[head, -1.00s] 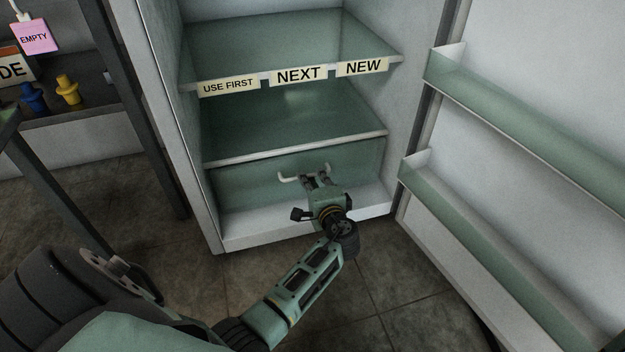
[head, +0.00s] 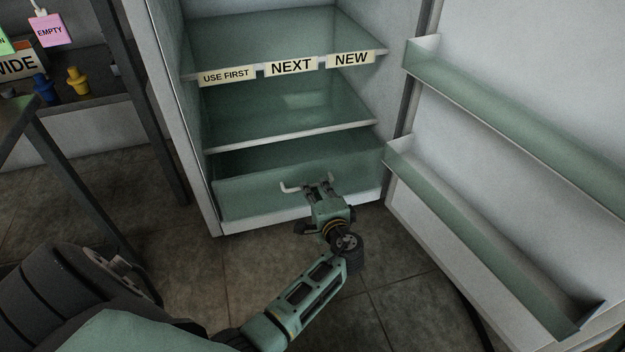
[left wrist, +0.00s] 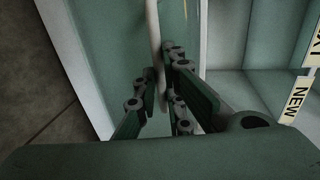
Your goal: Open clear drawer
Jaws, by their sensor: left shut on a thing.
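The clear drawer (head: 250,199) is at the bottom of the open fridge, a greenish see-through box pulled part way out, with a dark gap showing above its front. Its pale bar handle (head: 291,188) is on the front face. My left gripper (head: 318,184) is shut on the handle near its middle or right part. In the left wrist view the handle (left wrist: 154,40) runs down between the fingers of the left gripper (left wrist: 163,88), beside the drawer front (left wrist: 100,50). My right gripper is not in view.
The fridge door (head: 540,60) stands open at the right, with two greenish door bins. Shelves above the drawer carry the labels USE FIRST, NEXT (head: 291,67) and NEW. A dark rack with yellow (head: 78,82) and blue fittings stands at the left. The floor in front is clear.

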